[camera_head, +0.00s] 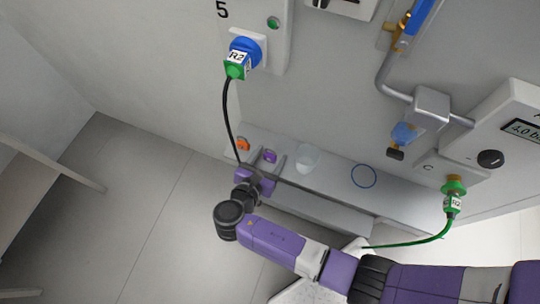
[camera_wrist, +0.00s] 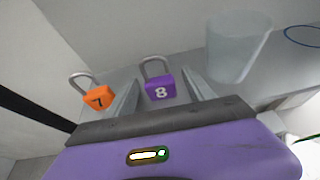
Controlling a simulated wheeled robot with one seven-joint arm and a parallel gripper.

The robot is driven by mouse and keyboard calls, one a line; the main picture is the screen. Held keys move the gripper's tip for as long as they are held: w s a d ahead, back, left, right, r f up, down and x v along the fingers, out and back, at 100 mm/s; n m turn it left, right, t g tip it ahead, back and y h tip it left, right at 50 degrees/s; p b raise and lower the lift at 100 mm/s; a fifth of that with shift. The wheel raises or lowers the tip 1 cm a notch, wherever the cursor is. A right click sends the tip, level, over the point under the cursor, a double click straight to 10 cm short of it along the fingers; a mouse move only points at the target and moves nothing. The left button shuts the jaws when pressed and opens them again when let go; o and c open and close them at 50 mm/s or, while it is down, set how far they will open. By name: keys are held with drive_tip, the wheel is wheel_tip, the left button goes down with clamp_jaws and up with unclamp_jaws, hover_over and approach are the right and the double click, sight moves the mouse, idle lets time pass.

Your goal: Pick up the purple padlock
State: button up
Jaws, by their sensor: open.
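The purple padlock (camera_wrist: 160,90), marked 8, stands on the grey shelf (camera_wrist: 270,85) with its silver shackle up. In the wrist view it lies between the two fingers of my gripper (camera_wrist: 161,92), beyond their bases. My gripper is open, and I see gaps between the padlock and both fingers. In the head view the padlock (camera_head: 269,156) is small, at the left part of the shelf, and my gripper (camera_head: 262,163) is beside it.
An orange padlock (camera_wrist: 98,97), marked 7, stands just left of my gripper. A clear cup (camera_wrist: 238,48) stands close on the right. A blue ring (camera_head: 363,176) lies further right. A black cable (camera_head: 229,120) hangs near the shelf's left end.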

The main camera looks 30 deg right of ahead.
drive_tip(key=shift+d, duration=0.15)
clamp_jaws()
drive_tip(key=shift+r, duration=0.1)
